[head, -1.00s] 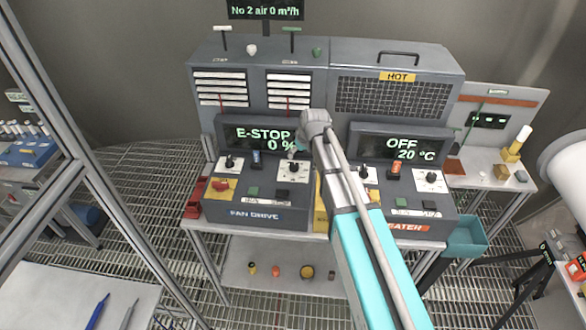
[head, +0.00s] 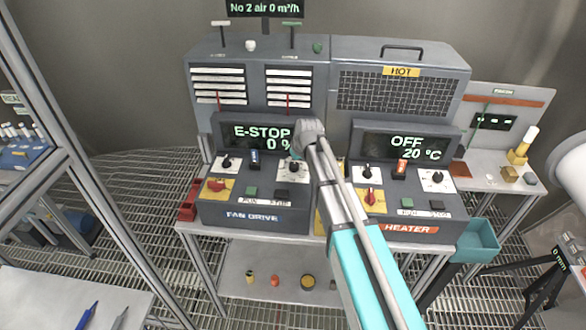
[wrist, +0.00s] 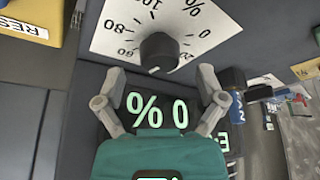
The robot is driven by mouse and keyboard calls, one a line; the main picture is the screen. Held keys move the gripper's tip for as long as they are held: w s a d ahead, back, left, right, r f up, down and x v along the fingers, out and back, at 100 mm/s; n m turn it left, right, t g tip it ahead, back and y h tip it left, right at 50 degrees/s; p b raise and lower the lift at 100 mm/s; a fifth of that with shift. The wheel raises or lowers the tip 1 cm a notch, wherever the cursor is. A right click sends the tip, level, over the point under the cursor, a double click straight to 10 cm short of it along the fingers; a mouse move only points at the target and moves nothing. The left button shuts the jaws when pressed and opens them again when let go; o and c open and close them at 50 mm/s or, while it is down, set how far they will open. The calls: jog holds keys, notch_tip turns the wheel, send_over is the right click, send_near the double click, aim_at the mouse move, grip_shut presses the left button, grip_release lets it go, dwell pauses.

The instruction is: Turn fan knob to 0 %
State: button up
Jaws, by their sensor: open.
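The fan knob (wrist: 159,52) is a round black knob on a white dial plate (wrist: 190,25), seen upside down in the wrist view. A small pale mark shows on its lower edge. In the head view the knob (head: 294,167) sits at the right of the fan drive panel (head: 255,200), partly behind my arm. My gripper (wrist: 158,72) is open and empty, its two fingers spread left and right of the knob, just short of it in the picture; contact cannot be told. The fan display (head: 250,133) reads E-STOP and 0 %.
Another black knob (head: 227,162) and a blue switch (head: 254,159) are left on the fan panel. A red switch on yellow (head: 216,186) and a green button (head: 251,191) are below. The heater panel (head: 405,210) stands to the right.

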jog(key=shift+w+a+f+b, duration=0.2)
jog(key=shift+f+b, duration=0.2)
jog(key=shift+f, duration=0.25)
jog(key=shift+c, duration=0.2)
jog(key=c, duration=1.1)
